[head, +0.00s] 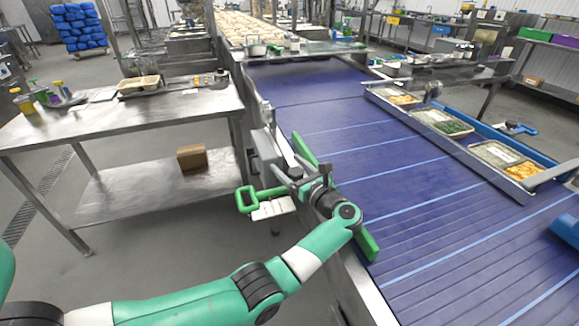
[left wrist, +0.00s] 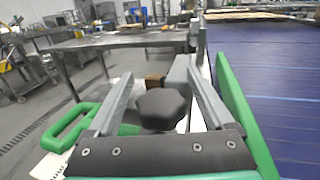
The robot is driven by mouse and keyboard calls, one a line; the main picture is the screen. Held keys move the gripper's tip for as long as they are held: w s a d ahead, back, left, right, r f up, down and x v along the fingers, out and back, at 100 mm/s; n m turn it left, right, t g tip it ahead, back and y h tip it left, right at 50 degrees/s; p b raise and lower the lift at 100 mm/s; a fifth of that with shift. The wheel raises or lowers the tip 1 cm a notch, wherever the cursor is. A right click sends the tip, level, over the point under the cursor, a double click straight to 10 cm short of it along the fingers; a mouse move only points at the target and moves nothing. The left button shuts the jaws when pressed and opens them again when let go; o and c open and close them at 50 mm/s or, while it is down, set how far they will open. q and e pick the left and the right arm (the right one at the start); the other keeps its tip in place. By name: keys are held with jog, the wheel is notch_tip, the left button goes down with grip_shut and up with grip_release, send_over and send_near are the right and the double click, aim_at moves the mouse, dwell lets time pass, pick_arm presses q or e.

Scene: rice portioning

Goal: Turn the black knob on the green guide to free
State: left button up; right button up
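The green guide (head: 368,246) runs along the left edge of the blue belt in the head view; its rail (left wrist: 236,115) is at the right in the left wrist view. The black knob (left wrist: 162,107) has a lobed head and sits between my left gripper's fingers in the left wrist view. My left gripper (left wrist: 163,90) is open, with a finger on each side of the knob and gaps visible on both sides. In the head view my left gripper (head: 292,184) is at the guide's bracket, partly hidden by my wrist. My right gripper is not in view.
A green loop handle (head: 245,199) with a white label sticks out left of the bracket. A steel table (head: 110,125) stands at left. A rail with food trays (head: 440,122) lines the belt's right side. The near belt (head: 440,215) is clear. A blue object (head: 566,229) is at the right edge.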

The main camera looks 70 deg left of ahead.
pick_arm(q)
notch_tip(320, 180, up, 4)
jog(key=shift+f+p, duration=0.1)
jog(key=shift+p, duration=0.8)
jog(key=s+d+r+p, duration=0.6)
jog(key=s+d+r, duration=0.3)
jog(key=d, duration=0.2)
jog(key=shift+p, duration=0.4)
jog(key=shift+r, duration=0.1)
